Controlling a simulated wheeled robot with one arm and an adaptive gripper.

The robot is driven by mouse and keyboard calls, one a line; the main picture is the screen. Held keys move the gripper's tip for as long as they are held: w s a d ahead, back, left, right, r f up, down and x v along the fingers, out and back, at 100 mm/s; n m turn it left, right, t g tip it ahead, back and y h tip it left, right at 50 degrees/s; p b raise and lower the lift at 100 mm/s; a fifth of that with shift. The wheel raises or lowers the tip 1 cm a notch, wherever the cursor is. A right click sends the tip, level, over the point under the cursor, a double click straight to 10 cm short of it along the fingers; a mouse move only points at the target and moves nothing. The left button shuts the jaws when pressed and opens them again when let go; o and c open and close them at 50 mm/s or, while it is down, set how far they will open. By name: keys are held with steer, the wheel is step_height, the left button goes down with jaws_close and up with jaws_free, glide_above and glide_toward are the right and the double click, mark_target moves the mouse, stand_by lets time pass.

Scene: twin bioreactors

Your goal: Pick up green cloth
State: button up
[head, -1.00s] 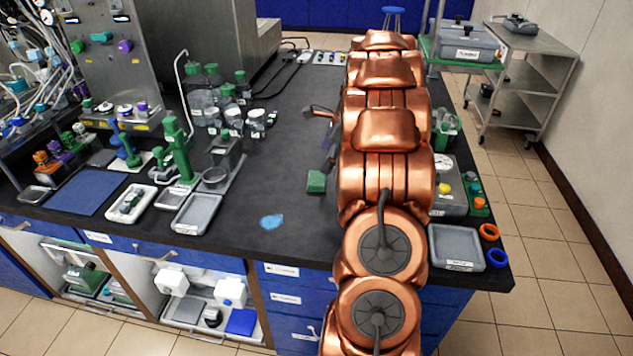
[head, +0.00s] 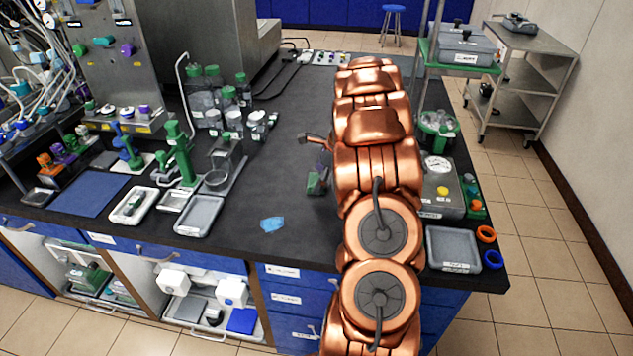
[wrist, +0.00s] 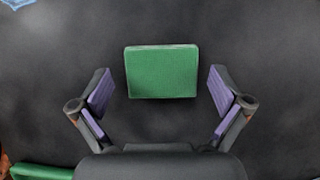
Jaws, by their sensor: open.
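The green cloth (wrist: 162,72) is a small folded block lying on the black bench top. In the wrist view it sits just ahead of my gripper (wrist: 160,98), centred between the two purple-padded fingers and apart from both. My gripper is open and empty. In the head view the cloth (head: 313,187) shows beside the left side of my arm, partly hidden by a finger of my gripper (head: 318,172).
A crumpled blue cloth (head: 271,224) lies on the bench to the front left. A grey tray (head: 199,214) and glassware stand further left. Another grey tray (head: 438,262) and orange and blue rings lie right of my arm. The bench between is clear.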

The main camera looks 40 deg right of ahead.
mark_target(312, 181)
steer(key=c, duration=0.9)
steer(key=shift+r, duration=0.15)
steer(key=shift+d+r+b, duration=0.1)
steer(key=shift+r+b, duration=0.5)
steer(key=shift+r, duration=1.1)
steer(key=s+a+b, duration=0.1)
steer(key=s+a, duration=0.2)
steer(key=s, duration=0.1)
steer(key=s+a+r+b, duration=0.1)
steer(key=s+a, duration=0.3)
steer(key=s+a+b, duration=0.1)
steer(key=s+a, duration=0.2)
steer(key=s, duration=0.1)
steer(key=shift+a+r+b, duration=0.2)
steer(key=shift+a+b, duration=0.05)
steer(key=shift+b, duration=0.1)
